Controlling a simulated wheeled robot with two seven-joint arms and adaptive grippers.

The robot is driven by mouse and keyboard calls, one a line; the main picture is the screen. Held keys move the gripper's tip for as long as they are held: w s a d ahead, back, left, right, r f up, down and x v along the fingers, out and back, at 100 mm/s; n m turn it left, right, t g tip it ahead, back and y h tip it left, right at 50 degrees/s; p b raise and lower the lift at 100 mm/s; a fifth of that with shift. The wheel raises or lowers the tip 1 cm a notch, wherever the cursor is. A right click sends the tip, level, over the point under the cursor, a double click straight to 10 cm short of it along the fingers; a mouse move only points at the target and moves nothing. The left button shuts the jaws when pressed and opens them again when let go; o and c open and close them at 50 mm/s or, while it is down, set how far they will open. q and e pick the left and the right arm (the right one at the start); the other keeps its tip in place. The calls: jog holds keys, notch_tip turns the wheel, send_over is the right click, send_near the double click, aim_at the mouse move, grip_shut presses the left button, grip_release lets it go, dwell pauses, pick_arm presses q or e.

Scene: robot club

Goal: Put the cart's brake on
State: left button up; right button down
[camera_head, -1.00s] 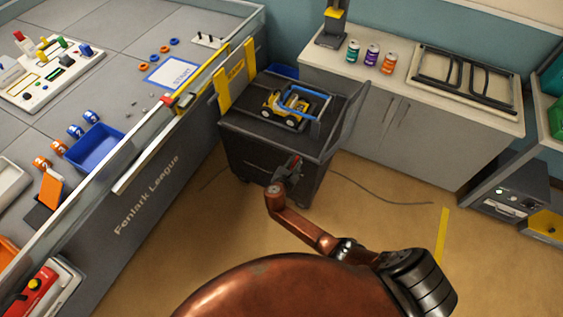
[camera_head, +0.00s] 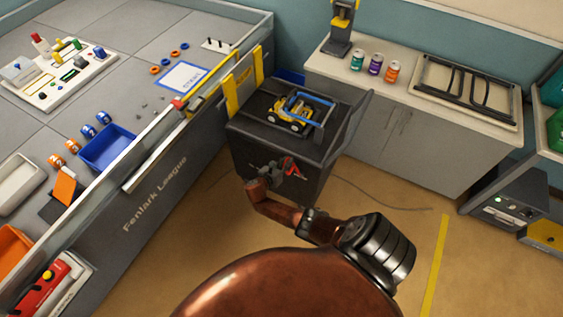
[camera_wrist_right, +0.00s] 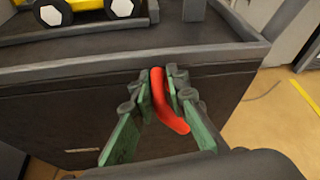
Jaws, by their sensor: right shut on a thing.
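The dark grey cart (camera_head: 318,165) stands on the floor beside the field table, and its front panel fills much of the right wrist view (camera_wrist_right: 60,105). A red brake lever (camera_wrist_right: 168,105) stands at the cart's front; it also shows in the head view (camera_head: 291,166). My right gripper (camera_wrist_right: 166,88) is shut on the lever, with a green-padded finger on either side. In the head view my right gripper (camera_head: 274,170) is at the cart's front face, partly hiding the lever's base. My left gripper is in neither view.
A yellow and blue toy vehicle (camera_head: 290,112) sits on the cart's top. The field table (camera_head: 150,215) is close on the left. A cabinet (camera_head: 425,135) with several cans stands behind right. Open floor lies to the right, with a cable (camera_head: 385,207).

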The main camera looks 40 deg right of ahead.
jog(key=shift+w, duration=0.1)
jog(key=c, duration=2)
grip_release()
jog(key=shift+f, duration=0.2)
jog(key=shift+o, duration=0.2)
jog(key=v, duration=1.2)
jog(key=shift+d+r, duration=0.1)
jog(key=s+a+f+m+g+y, duration=0.1)
jog(key=s+f+m+y, duration=0.3)
jog(key=s+f, duration=0.85)
jog(key=s+a+f+m+g+y, duration=0.1)
jog(key=s+f+m+g+y, duration=0.2)
jog(key=s+f, duration=1)
jog(key=s+a+f+m+y, duration=0.2)
jog(key=s+f+m, duration=0.2)
jog(key=s, duration=0.4)
jog(key=s+a+f+m+y, duration=0.2)
jog(key=s+f+m, duration=0.3)
jog(key=s, duration=0.4)
jog(key=s+a+f+m+t+y, duration=0.1)
jog(key=s+a+f+m+y, duration=0.1)
jog(key=s+f+m, duration=0.3)
jog(key=s+a+m, duration=0.1)
jog(key=s, duration=0.3)
